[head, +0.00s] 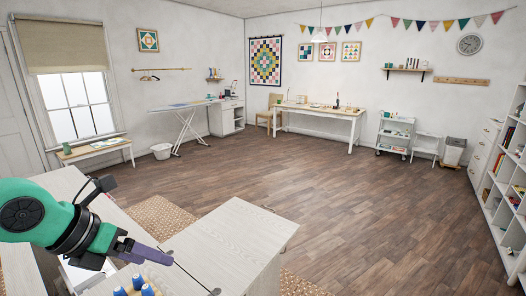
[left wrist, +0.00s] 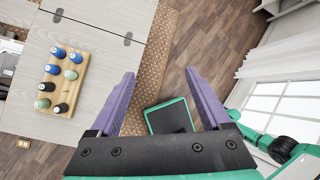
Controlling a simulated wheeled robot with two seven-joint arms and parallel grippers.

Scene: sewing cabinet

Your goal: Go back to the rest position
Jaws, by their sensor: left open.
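My left gripper (head: 148,254) comes in from the left in the head view, above the pale wooden cabinet top (head: 225,235). In the left wrist view its two purple fingers (left wrist: 160,75) stand wide apart with nothing between them. Past the fingers lie the floor and a woven rug. My right gripper shows in neither view.
A wooden rack (left wrist: 65,82) of blue, green and black spools stands on the cabinet top. The spools (head: 138,287) also show at the head view's bottom edge. A tan rug (head: 160,215) lies beside the cabinet. The wooden floor (head: 340,200) beyond is clear.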

